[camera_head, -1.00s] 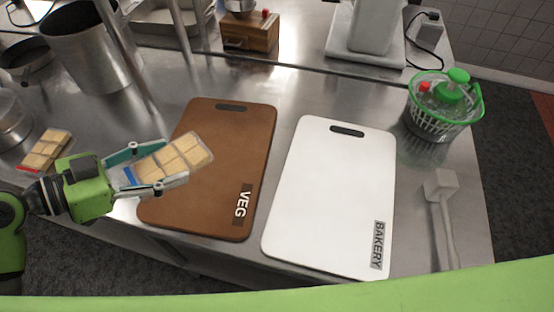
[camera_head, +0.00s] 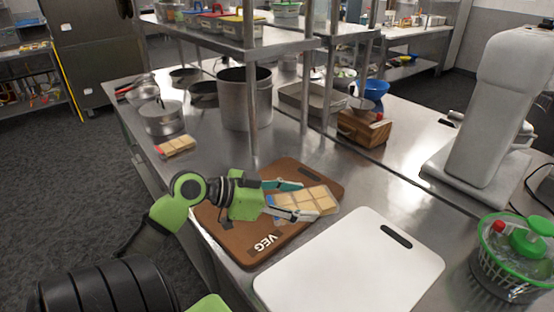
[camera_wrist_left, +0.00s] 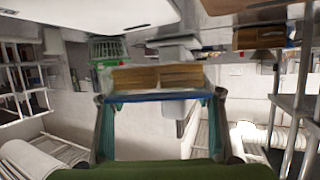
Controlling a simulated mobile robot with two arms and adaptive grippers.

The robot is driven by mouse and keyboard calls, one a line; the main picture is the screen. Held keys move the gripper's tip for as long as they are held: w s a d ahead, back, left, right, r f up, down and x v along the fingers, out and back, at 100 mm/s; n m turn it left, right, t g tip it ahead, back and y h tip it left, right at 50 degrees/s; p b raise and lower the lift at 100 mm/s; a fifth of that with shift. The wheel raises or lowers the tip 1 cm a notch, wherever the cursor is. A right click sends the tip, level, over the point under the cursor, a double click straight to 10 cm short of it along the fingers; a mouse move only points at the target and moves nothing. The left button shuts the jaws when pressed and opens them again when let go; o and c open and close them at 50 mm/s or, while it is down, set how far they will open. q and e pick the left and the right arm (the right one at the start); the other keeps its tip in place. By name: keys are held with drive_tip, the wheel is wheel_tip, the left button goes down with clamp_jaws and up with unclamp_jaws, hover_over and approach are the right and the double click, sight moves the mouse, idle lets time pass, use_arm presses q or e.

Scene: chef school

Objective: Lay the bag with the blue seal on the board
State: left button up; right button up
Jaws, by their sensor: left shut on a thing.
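The bag with the blue seal (camera_head: 309,200) is a clear pack of pale square pieces. My left gripper (camera_head: 303,199) is shut on its blue-seal end. In the head view the bag shows over the right part of the brown VEG board (camera_head: 222,229); the height of the gap under it is hard to tell. In the left wrist view the bag (camera_wrist_left: 155,78) juts out beyond the fingers, its blue seal between them. The white board (camera_head: 350,268) lies to the right of the brown one. My right gripper is not in view.
A similar bag with a red seal (camera_head: 176,147) lies on the steel counter at the left. A large pot (camera_head: 245,100) and smaller pans stand behind. A wooden box (camera_head: 363,128), a white mixer (camera_head: 490,120) and a green-lidded spinner (camera_head: 515,255) stand to the right. The white board is bare.

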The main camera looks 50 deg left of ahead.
use_arm(q)
drive_tip(key=w+a+r+n+t+y+b, duration=0.1)
drive_tip(key=a+r+n+y, duration=0.15)
drive_tip(key=a, duration=0.55)
drive_tip(key=a+r+n+y+b, duration=0.1)
drive_tip(key=a+r+n+y, duration=0.15)
drive_tip(key=a, duration=0.55)
drive_tip(key=p, duration=0.3)
hover_over(293, 177)
drive_tip(key=s+d, duration=0.4)
drive_tip(key=shift+m, duration=0.3)
drive_tip(key=f, duration=1)
drive_tip(key=shift+a+f, duration=0.15)
drive_tip(key=shift+a, duration=0.1)
wheel_tip(293, 177, down, 4)
drive_tip(key=shift+w+r+p, duration=0.1)
drive_tip(key=shift+r+p, duration=0.15)
drive_tip(key=shift+p, duration=0.3)
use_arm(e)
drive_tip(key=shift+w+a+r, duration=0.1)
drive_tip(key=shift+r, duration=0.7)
use_arm(q)
drive_tip(key=shift+f+b, duration=0.65)
drive_tip(key=shift+b, duration=0.15)
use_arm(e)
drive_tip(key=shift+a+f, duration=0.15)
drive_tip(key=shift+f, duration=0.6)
